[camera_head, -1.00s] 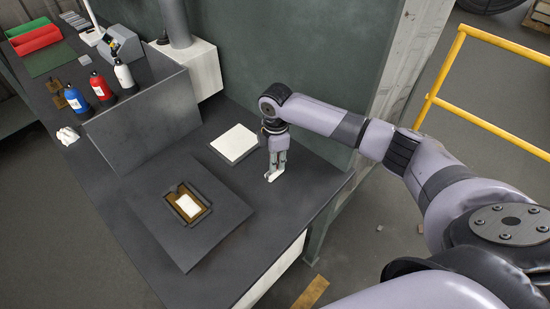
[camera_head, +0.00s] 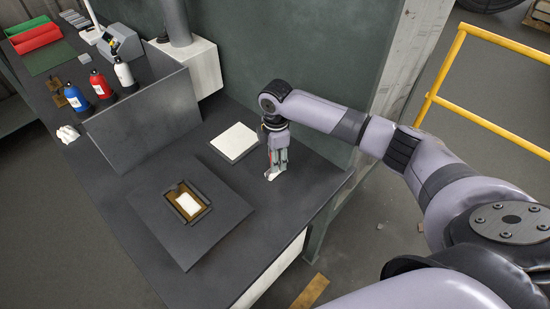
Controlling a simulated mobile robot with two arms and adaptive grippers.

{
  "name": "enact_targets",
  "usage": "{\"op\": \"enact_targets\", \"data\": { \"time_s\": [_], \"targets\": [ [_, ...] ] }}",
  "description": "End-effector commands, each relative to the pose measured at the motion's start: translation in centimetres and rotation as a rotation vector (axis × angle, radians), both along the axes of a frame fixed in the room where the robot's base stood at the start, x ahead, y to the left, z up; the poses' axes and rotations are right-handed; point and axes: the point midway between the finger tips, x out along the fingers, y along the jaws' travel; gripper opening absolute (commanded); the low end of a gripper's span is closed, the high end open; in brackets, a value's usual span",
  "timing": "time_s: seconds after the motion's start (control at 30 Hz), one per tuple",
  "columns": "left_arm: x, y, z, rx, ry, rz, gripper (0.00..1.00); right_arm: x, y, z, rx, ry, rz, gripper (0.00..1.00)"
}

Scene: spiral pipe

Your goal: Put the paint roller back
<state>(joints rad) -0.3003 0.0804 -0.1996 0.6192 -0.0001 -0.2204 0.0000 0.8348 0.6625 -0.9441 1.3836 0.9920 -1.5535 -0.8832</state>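My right gripper (camera_head: 278,161) points down over the dark bench at its right side, close above the surface. A small white piece (camera_head: 271,176) shows at its fingertips, and a thin red strip (camera_head: 268,158) shows along the left side of the fingers. These may be parts of the paint roller, but they are too small to tell. Whether the fingers are shut on them cannot be seen. A dark square plate (camera_head: 155,217) with a recessed tray (camera_head: 188,203) holding a white pad lies to the left of the gripper. My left gripper is not in view.
A white-topped block (camera_head: 234,141) lies just left of the gripper. Blue (camera_head: 77,101), red (camera_head: 99,85) and white (camera_head: 123,73) bottles stand behind a grey upright panel (camera_head: 150,118). A green wall (camera_head: 290,55) rises behind the bench. The front bench surface is mostly clear.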

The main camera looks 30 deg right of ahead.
Motion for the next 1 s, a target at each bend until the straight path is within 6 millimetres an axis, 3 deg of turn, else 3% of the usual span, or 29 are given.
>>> {"op": "enact_targets", "data": {
  "time_s": [0.5, 0.7, 1.0],
  "targets": [
    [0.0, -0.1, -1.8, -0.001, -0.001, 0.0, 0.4, -0.1, 0.0, 9.9, 0.001, -0.004, 0.001, 0.4],
    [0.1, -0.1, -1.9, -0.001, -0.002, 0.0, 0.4, -0.2, 0.0, 11.4, 0.001, -0.002, 0.0, 0.4],
    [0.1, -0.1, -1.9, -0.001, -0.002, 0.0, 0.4, -0.2, 0.0, 11.6, 0.001, -0.001, 0.0, 0.4]
  ]
}}
